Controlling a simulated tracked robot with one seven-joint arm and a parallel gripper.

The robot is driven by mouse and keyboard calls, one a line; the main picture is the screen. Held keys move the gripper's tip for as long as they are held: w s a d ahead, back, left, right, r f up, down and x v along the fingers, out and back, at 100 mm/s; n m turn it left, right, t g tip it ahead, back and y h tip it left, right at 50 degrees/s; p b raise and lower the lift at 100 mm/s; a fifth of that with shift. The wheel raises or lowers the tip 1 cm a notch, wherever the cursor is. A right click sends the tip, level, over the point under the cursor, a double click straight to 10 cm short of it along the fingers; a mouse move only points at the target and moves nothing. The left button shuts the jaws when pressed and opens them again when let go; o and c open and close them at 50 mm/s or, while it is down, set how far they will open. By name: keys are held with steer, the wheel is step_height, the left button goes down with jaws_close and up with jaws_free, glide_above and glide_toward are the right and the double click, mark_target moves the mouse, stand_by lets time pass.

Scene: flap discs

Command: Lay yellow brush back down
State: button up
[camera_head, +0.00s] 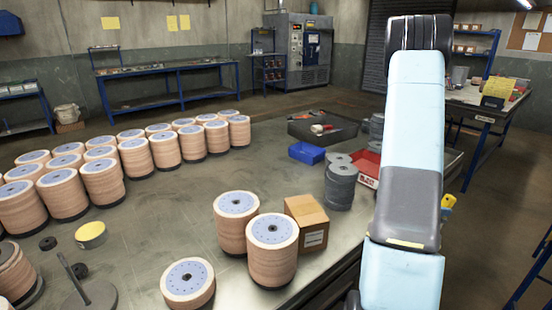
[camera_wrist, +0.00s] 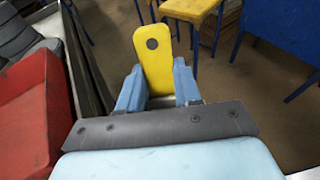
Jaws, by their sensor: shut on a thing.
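The yellow brush (camera_wrist: 155,62) is held in my gripper (camera_wrist: 158,88). Its flat yellow end with a dark round hole points away from the wrist, between the two blue fingers. The bristles cannot be made out. In the wrist view, floor shows behind the brush, and the table's edge runs along the left. In the head view, a small yellow piece, likely the brush (camera_head: 448,201), shows just right of my arm. The arm hides the gripper there.
The metal table (camera_head: 150,215) carries stacks of flap discs (camera_head: 102,182), a cardboard box (camera_head: 308,222), grey disc stacks (camera_head: 341,186), a blue bin (camera_head: 306,153), a dark tray (camera_head: 335,133) and a red bin (camera_wrist: 28,115). Bare table lies left of the box.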

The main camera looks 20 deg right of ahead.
steer(key=shift+d, duration=0.2)
